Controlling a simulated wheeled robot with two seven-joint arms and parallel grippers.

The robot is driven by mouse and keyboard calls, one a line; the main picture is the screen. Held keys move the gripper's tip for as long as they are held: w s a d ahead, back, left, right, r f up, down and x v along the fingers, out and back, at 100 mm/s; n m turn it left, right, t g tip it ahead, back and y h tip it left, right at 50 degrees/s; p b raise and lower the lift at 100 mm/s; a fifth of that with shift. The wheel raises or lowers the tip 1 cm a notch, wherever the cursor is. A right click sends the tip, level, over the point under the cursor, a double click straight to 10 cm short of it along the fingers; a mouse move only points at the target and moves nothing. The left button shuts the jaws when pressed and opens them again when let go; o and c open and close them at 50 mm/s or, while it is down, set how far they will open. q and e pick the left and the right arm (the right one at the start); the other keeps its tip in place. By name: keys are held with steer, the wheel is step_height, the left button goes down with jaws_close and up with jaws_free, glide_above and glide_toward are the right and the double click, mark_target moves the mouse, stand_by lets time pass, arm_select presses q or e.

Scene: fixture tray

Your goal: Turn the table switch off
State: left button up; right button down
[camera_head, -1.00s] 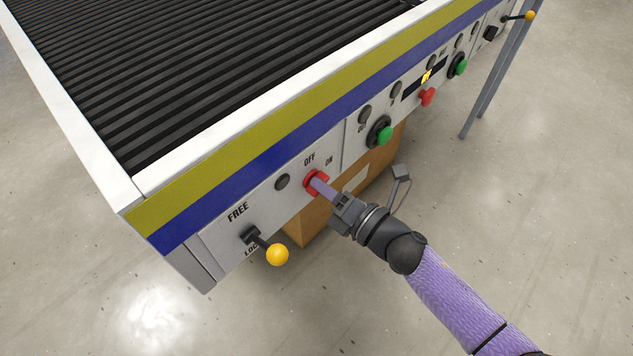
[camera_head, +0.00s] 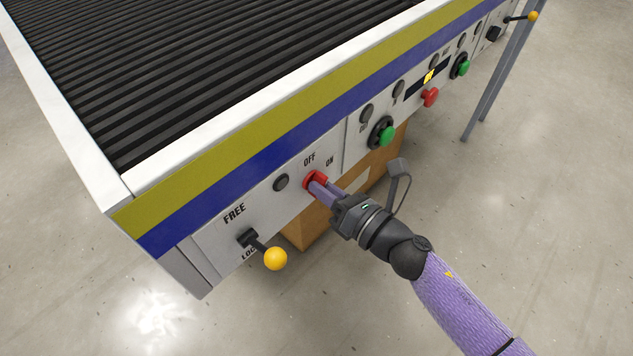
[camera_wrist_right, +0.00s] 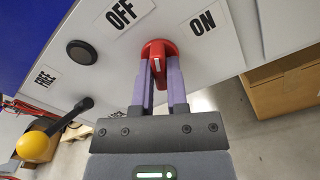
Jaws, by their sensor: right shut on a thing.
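The table switch is a red rotary knob (camera_head: 316,180) on the white front panel, below the OFF and ON labels. In the right wrist view, the red knob (camera_wrist_right: 161,50) shows a raised grip with a white mark, between OFF on the left and ON on the right. My right gripper (camera_head: 319,187) is shut on the knob, its purple fingers on either side of the grip. The fingers also show in the right wrist view (camera_wrist_right: 162,76). The fingertips partly hide the knob. My left gripper is not in view.
A yellow-ended FREE/LOCK lever (camera_head: 275,258) sticks out left of the switch. A black button (camera_head: 281,182) is close by. Green (camera_head: 387,136) and red (camera_head: 431,97) buttons lie to the right. A cardboard box (camera_head: 305,232) stands under the table.

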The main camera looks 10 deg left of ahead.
steer(key=n+b, duration=0.1)
steer(key=n, duration=0.4)
steer(key=shift+f, duration=0.1)
steer(key=shift+b, duration=0.4)
steer(key=c, duration=0.7)
jaws_free()
steer(key=shift+n, duration=0.3)
steer(key=shift+c, duration=0.2)
steer(key=shift+o, duration=0.3)
